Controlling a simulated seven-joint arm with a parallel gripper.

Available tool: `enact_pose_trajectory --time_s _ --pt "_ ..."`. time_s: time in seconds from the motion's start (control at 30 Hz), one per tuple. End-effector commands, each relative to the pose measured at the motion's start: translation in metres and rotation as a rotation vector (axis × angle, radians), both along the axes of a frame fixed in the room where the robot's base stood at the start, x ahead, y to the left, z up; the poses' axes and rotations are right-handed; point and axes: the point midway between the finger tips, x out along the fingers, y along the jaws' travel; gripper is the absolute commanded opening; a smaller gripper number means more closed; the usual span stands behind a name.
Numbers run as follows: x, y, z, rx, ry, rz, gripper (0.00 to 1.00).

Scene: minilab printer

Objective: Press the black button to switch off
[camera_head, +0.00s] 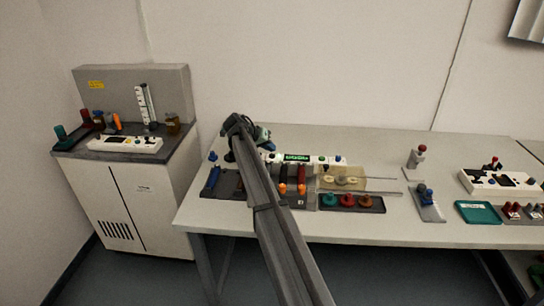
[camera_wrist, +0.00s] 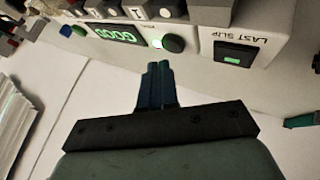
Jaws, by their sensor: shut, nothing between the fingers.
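The black button (camera_wrist: 174,44) is a dark round knob on the white front panel (camera_wrist: 195,62) in the wrist view, just right of a small lit white spot and the green display (camera_wrist: 115,33). My gripper (camera_wrist: 159,66) is shut and empty, its dark blue fingers together. Its tips are just below and slightly left of the button in the picture, and appear apart from it; the depth of the gap is hard to judge. In the head view the panel and its green display (camera_head: 297,157) show just right of my arm, which partly blocks the view there.
A "LAST SLIP" slot (camera_wrist: 235,55) is right of the button. Two smaller knobs (camera_wrist: 72,31) are left of the display. In the head view, trays with coloured knobs (camera_head: 350,202) stand in front of the panel. A cabinet (camera_head: 150,200) is at left; the table behind the panel is clear.

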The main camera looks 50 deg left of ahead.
Motion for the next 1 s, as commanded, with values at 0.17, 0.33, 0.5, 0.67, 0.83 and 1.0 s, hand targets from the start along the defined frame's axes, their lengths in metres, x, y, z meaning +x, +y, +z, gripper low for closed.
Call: enact_pose_trajectory --time_s 0.17,0.33,0.5,0.67,0.83,1.0 --pt "0.0000 0.0000 0.0000 0.000 0.000 0.000 0.00" --pt "0.0000 0.0000 0.0000 0.000 0.000 0.000 0.00" --pt "-0.0001 -0.0001 -0.0006 0.000 0.000 0.000 0.00" --pt "-0.0001 -0.0001 -0.0043 0.000 0.000 0.000 0.00" --pt "0.0000 0.0000 -0.0082 0.000 0.000 0.000 0.00" --pt "0.0000 0.0000 -0.0085 0.000 0.000 0.000 0.00"
